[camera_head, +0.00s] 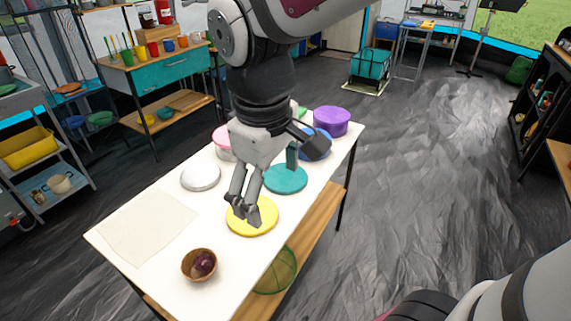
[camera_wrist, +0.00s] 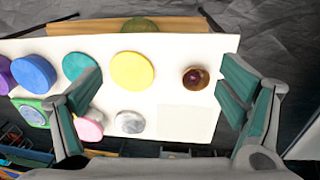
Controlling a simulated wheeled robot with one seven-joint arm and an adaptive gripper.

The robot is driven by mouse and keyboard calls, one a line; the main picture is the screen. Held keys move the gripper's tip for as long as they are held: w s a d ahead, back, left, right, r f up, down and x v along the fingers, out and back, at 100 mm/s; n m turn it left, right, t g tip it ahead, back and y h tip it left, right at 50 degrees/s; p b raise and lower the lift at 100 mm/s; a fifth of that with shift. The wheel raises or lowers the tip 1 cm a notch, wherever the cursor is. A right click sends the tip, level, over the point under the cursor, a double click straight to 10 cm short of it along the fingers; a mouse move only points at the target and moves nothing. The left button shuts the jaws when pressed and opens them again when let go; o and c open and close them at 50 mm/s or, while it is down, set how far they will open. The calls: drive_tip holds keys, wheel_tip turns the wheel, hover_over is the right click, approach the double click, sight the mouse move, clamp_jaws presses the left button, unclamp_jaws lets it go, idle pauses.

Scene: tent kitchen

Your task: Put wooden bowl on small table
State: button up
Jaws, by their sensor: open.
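A brown wooden bowl (camera_head: 186,271) stands upright near the front edge of a white-topped small table (camera_head: 118,268). A dark purple, round thing (camera_head: 203,264) lies in the bowl. The bowl also shows in the wrist view (camera_wrist: 204,82), toward the right side, left of one finger. My gripper (camera_head: 246,215) is open and empty, over the yellow disc and beyond the bowl in the head view. In the wrist view its two fingers (camera_wrist: 160,100) are spread wide, with the table below them. The gripper is apart from the bowl.
On the table are a yellow disc (camera_head: 265,222), a teal disc (camera_head: 285,180), a silver round lid (camera_head: 200,176), a pale square mat (camera_head: 147,226) and a purple container (camera_head: 332,121). A green round basket (camera_head: 277,272) is on the lower shelf. Open dark floor lies to the right.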

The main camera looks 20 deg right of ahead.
drive_tip(key=s+d+m, duration=0.2)
drive_tip(key=s+m, duration=0.1)
drive_tip(key=s, duration=0.3)
drive_tip(key=s+d+r+m+t, duration=0.1)
drive_tip(key=s+d+m, duration=0.2)
drive_tip(key=s, duration=0.3)
drive_tip(key=shift+s+r+y, duration=0.2)
drive_tip(key=shift+s+y, duration=0.05)
drive_tip(key=shift+y, duration=0.15)
drive_tip(key=shift+r, duration=0.15)
wheel_tip(320, 180, up, 8)
drive_tip(key=t+p, duration=0.2)
drive_tip(key=p, duration=0.4)
drive_tip(key=shift+p, duration=0.35)
drive_tip(key=shift+d, duration=0.15)
